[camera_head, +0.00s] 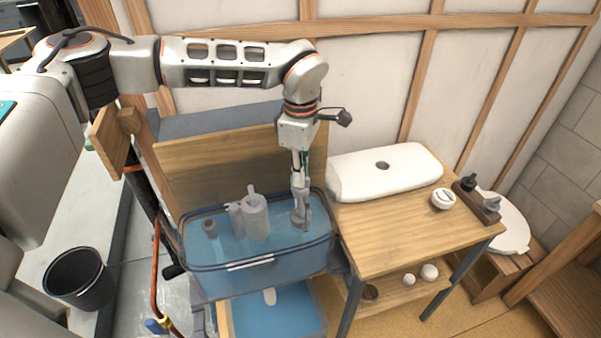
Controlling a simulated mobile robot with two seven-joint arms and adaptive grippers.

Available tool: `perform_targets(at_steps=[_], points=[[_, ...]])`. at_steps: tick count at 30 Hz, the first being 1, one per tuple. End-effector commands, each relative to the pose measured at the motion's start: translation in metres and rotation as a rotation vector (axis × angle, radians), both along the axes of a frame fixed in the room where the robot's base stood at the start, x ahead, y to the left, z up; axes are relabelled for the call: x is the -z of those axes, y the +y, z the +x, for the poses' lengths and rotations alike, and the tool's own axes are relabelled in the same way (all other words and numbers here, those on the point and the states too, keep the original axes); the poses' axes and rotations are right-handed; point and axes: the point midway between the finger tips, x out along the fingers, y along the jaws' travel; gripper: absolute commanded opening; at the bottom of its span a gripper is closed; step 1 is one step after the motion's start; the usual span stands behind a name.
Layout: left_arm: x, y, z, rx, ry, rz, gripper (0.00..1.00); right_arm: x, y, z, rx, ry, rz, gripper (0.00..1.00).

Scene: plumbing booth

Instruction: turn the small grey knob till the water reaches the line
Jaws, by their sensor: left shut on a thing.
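A see-through blue tank (205,275) stands open in the middle, with a short white line (250,262) on its front wall. Bluish water shows inside; I cannot tell exactly where its surface lies against the line. A grey cylinder (256,217) stands upright in the middle of the tank, and a thinner grey post with a dark top (210,229) stands at its left. My left gripper (302,218) points down into the tank's right end. It is shut on the small grey knob, which its fingers mostly hide. My right gripper is out of view.
A wooden panel (225,170) rises behind the tank. A wooden table (385,238) at the right bears a white lid with a hole (385,170) and small fittings. A black bucket (78,280) stands at the left, near an upright copper pipe (155,270).

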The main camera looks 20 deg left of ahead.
Motion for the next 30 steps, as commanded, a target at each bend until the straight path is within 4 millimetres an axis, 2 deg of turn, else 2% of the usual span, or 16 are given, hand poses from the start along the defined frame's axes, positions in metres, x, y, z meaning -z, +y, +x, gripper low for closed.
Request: perform_targets(at_steps=[15, 30], points=[[0.0049, 0.0005, -0.0031, -0.406, 0.008, 0.004, 0.0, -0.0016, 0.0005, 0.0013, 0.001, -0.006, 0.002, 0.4], [0.0057, 0.0004, -0.0042, -0.562, 0.01, 0.006, 0.0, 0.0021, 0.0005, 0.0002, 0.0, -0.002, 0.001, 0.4]])
